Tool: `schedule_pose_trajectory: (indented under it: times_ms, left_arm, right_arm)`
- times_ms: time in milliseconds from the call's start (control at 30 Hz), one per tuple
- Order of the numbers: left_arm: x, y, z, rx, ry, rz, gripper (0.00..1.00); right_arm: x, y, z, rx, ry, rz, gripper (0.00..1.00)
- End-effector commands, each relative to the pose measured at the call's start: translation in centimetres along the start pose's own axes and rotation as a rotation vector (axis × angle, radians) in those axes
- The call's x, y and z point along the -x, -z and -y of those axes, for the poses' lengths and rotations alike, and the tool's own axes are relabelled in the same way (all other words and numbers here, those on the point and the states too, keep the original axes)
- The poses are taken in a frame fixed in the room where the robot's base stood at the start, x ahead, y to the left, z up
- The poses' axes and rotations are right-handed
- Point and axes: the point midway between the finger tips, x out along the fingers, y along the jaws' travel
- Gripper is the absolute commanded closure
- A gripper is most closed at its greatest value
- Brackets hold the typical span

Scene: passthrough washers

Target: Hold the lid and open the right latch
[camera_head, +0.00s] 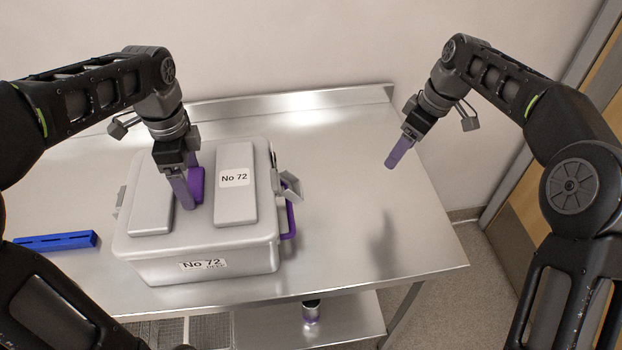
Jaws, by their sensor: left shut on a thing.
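A light grey box marked "No 72" (205,262) stands on the steel table, with its lid (192,228) on top. My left gripper (186,200) points down at the middle of the lid, between two raised panels. It is shut on the purple lid handle (197,182). The right latch (289,185) is a grey flap on the box's right side, tilted outward from the wall. A purple side handle (291,222) hangs below it. My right gripper (391,163) is in the air right of the box, well apart from the latch. Its finger gap is not clear.
The steel table (350,235) is bare to the right of the box. A blue block (55,241) lies left of the box. A raised rim and wall run along the back.

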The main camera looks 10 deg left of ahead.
Motion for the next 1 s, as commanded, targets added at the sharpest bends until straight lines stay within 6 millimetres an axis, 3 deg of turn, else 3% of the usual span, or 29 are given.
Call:
schedule_pose_trajectory:
  times_ms: [33,133,200,300,500,833,1000]
  left_arm:
    - [0.1,0.0,0.0,0.0,0.002,0.0,0.91]
    - [0.1,0.0,0.0,0.0,0.001,0.0,0.91]
    - [0.1,0.0,0.0,0.001,0.001,0.0,0.91]
    - [0.1,0.0,0.0,0.001,0.001,0.0,0.91]
    - [0.1,0.0,0.0,0.0,0.001,0.0,0.91]
    - [0.1,0.0,0.0,0.001,0.001,0.0,0.91]
    - [0.1,0.0,0.0,0.001,0.001,0.0,0.91]
  right_arm:
    - [0.4,2.6,2.3,0.078,0.017,-0.019,0.27]
    - [1.2,7.0,7.5,0.275,0.061,-0.051,0.27]
    - [1.9,9.5,11.2,0.433,0.095,-0.072,0.27]
    - [2.7,11.4,15.4,0.651,0.139,-0.095,0.27]
    - [2.9,11.1,16.2,0.797,0.161,-0.095,0.27]
    - [2.7,11.0,16.1,0.797,0.16,-0.095,0.27]
    - [1.6,11.0,16.3,0.796,0.161,-0.094,0.27]
